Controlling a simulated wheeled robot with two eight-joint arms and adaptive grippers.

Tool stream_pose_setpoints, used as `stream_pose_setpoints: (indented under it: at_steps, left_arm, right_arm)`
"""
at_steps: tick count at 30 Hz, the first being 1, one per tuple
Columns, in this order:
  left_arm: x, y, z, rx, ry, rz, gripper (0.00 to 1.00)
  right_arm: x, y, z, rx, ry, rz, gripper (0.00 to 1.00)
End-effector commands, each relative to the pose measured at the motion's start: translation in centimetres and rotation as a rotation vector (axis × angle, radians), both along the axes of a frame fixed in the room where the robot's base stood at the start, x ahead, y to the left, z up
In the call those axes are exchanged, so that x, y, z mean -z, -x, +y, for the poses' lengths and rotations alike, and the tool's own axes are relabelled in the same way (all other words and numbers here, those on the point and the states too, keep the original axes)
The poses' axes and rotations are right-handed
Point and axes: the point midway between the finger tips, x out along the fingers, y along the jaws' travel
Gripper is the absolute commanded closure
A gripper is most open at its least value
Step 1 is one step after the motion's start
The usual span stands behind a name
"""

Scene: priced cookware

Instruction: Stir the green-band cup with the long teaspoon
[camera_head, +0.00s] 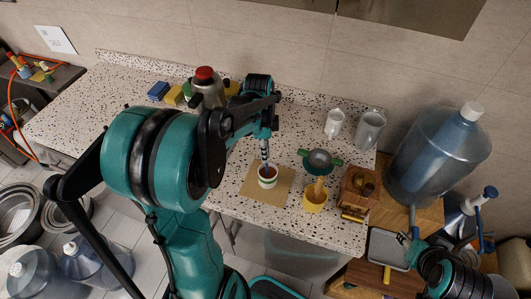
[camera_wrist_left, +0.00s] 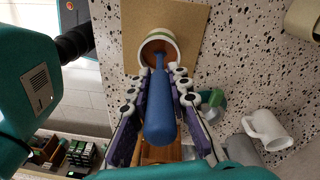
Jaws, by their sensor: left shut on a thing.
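The white cup with a green band (camera_head: 267,181) stands on a tan mat (camera_head: 251,192) on the speckled counter. In the left wrist view the cup (camera_wrist_left: 150,41) shows its open mouth with brown inside. My left gripper (camera_head: 265,139) is above the cup, shut on the blue handle of the long teaspoon (camera_wrist_left: 158,112). The spoon points down and its lower end reaches into the cup's mouth; its tip is hidden. My right gripper (camera_head: 409,247) is low at the right, away from the cup; its jaws are too unclear to read.
A yellow cup (camera_head: 315,197), a green-handled strainer (camera_head: 319,161) and a wooden box (camera_head: 359,187) stand right of the mat. A white mug (camera_head: 334,123) and a grey pitcher (camera_head: 369,130) stand behind. A red-topped kettle (camera_head: 207,88) is at the back left.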

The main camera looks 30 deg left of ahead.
Motion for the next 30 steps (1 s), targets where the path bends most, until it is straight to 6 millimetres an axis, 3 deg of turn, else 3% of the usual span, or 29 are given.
stream_pose_setpoints:
  at_steps: [15,30]
  left_arm:
    - [-5.0,-0.1,0.5,-0.001,0.0,0.0,0.98]
    - [-5.1,-0.1,0.5,0.0,0.0,0.0,0.98]
  right_arm:
    - [-3.8,0.0,0.0,0.0,0.0,0.0,0.6]
    - [-3.8,0.0,0.0,0.0,0.0,0.0,0.6]
